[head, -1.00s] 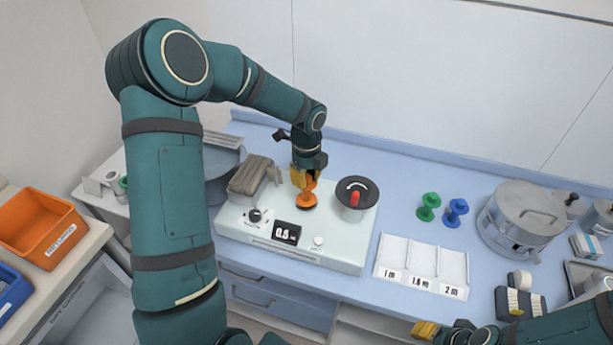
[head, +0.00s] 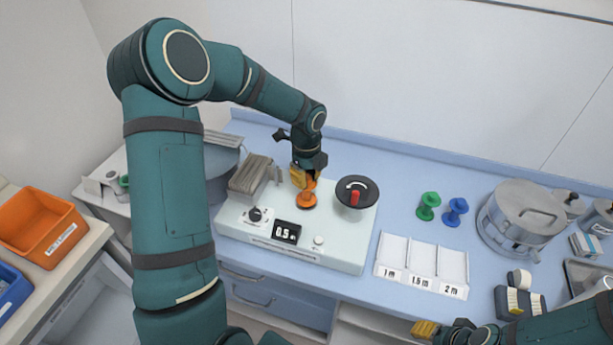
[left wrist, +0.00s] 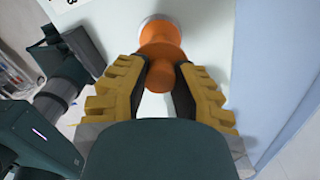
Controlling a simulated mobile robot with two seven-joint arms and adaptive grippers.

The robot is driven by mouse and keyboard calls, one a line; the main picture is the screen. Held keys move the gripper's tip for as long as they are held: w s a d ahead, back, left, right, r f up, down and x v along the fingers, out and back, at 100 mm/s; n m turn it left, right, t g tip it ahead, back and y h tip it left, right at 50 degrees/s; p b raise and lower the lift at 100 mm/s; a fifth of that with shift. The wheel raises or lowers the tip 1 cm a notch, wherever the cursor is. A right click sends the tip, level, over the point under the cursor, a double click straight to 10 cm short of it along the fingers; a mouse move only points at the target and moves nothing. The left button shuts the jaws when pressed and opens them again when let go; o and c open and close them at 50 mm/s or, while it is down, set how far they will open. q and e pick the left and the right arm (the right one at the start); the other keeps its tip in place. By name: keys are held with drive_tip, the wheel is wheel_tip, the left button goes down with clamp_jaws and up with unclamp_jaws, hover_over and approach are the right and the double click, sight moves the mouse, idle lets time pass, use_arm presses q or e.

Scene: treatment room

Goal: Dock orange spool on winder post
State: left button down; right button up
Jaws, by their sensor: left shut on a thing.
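The orange spool (head: 307,201) is upright at the top of the white winder machine (head: 340,258), left of its dark round crank disc. My left gripper (head: 305,182) points down from above and is shut on the spool. In the left wrist view the spool (left wrist: 162,40) sits between the yellow fingers (left wrist: 164,76), with its far end against a pale round rim. The winder post is hidden by the spool, so I cannot tell how fully the spool sits on it. My right gripper (head: 427,329) is at the lower edge, its jaws unclear.
The crank disc (head: 357,192) with a red knob stands close right of the spool. A grey-brown ribbed block (head: 250,175) is close on the left. A green spool (head: 428,206), a blue spool (head: 456,212), a white labelled tray (head: 421,266) and a metal pot (head: 522,218) stand further right.

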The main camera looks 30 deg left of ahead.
use_arm(q)
drive_tip(key=shift+f, duration=0.45)
drive_tip(key=c, duration=1.2)
unclamp_jaws()
drive_tip(key=shift+r+p, duration=0.95)
drive_tip(key=shift+r, duration=0.5)
drive_tip(key=shift+r+p, duration=0.8)
drive_tip(key=shift+r, duration=3.3)
